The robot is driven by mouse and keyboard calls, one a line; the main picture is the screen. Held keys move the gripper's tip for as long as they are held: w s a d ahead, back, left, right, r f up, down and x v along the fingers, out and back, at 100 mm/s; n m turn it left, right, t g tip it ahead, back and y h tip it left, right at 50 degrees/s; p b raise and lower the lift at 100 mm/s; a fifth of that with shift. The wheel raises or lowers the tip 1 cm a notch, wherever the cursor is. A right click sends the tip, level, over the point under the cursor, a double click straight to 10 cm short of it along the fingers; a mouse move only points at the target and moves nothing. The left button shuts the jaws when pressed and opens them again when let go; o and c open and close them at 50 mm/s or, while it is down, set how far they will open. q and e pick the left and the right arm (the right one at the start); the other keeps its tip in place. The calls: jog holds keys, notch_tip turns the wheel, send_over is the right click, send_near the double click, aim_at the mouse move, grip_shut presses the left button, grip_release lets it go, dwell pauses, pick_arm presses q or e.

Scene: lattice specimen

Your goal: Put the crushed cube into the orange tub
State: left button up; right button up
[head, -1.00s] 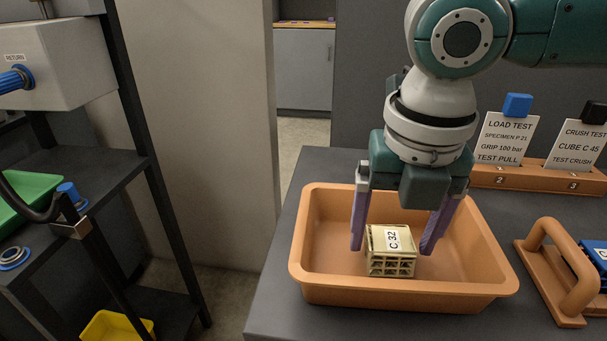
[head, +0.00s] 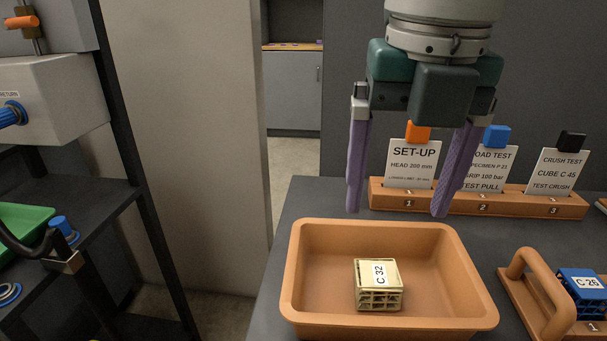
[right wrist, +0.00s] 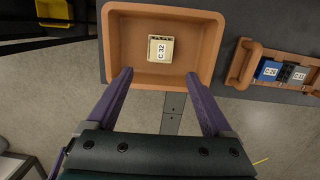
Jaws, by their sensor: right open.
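A cream lattice cube (head: 376,297) labelled C 32 sits upright on the floor of the orange tub (head: 290,275), left of and below its middle in the picture. My right gripper (head: 398,212) is open and empty, raised above the tub's back edge and apart from the cube. Its two purple fingers (right wrist: 156,73) are spread wide in the wrist view. My left gripper is not in view.
A card rack (head: 480,205) with SET-UP, LOAD TEST and CRUSH TEST cards stands behind the tub. A dark shelf with a green tray (head: 22,222) is at left.

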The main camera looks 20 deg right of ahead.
jog(key=s+a+f+m+t+y, duration=0.1)
jog(key=s+a+f+m+y, duration=0.2)
jog(key=a+m, duration=0.35)
jog(key=s+a+f+m+t+y, duration=0.1)
jog(key=s+a+f+m, duration=0.3)
jog(key=a, duration=0.3)
jog(key=s+d+f+m+h, duration=0.1)
jog(key=s+d+m, duration=0.3)
jog(key=m, duration=0.5)
jog(key=s+d+f+m+h, duration=0.2)
jog(key=s+d+f+m, duration=0.1)
jog(key=d+m, duration=0.4)
jog(key=shift+s+d+f+m, duration=0.15)
jog(key=shift+s+f+m, duration=0.2)
jog(key=shift+f+m, duration=0.45)
jog(key=shift+r, duration=0.1)
